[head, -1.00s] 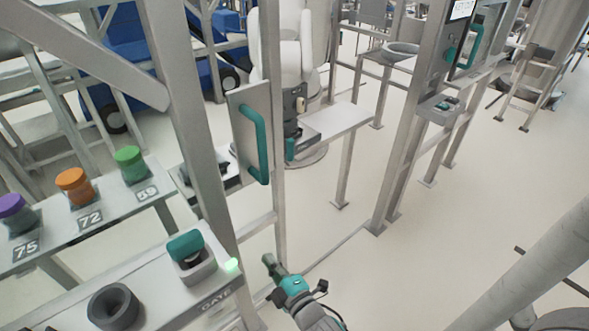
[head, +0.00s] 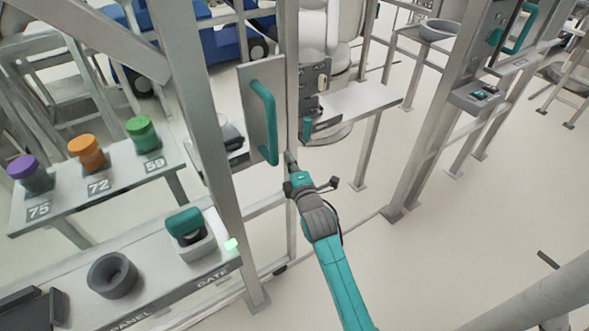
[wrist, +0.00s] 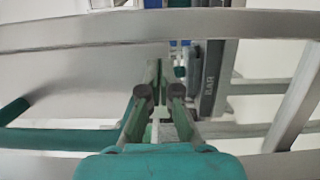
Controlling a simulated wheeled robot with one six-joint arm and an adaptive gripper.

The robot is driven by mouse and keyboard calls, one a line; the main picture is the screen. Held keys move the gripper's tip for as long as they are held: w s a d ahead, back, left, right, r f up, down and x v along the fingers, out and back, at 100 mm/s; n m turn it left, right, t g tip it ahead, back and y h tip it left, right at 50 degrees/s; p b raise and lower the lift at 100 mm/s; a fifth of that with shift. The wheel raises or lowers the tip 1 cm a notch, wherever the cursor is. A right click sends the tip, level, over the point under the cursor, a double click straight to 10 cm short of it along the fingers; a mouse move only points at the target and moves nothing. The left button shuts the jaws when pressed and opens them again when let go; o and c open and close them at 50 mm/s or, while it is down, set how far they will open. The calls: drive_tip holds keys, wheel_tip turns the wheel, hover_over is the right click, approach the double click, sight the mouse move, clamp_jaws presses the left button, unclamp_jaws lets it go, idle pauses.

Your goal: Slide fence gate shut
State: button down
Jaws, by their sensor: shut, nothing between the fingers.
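The fence gate is a grey metal frame with an upright front post (head: 291,80) and a flat plate (head: 246,105) bearing a teal handle (head: 266,125). An open gap lies between that front post and the fence post (head: 425,110) on the right. My gripper (head: 289,158) is shut and empty, by the lower end of the handle and close to the front post. I cannot tell whether it touches either. In the wrist view, my gripper's fingers (wrist: 159,92) point forward, with a grey plate on the left and a teal bar (wrist: 60,140) at lower left.
A panel shelf at lower left holds a teal-topped block (head: 184,224) and a dark ring (head: 112,274). A latch box (head: 482,96) sits on the right post. The floor right of my arm is mostly clear.

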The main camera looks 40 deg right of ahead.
sight(283, 145)
drive_tip(key=shift+x, duration=2.1)
drive_tip(key=shift+a, duration=0.1)
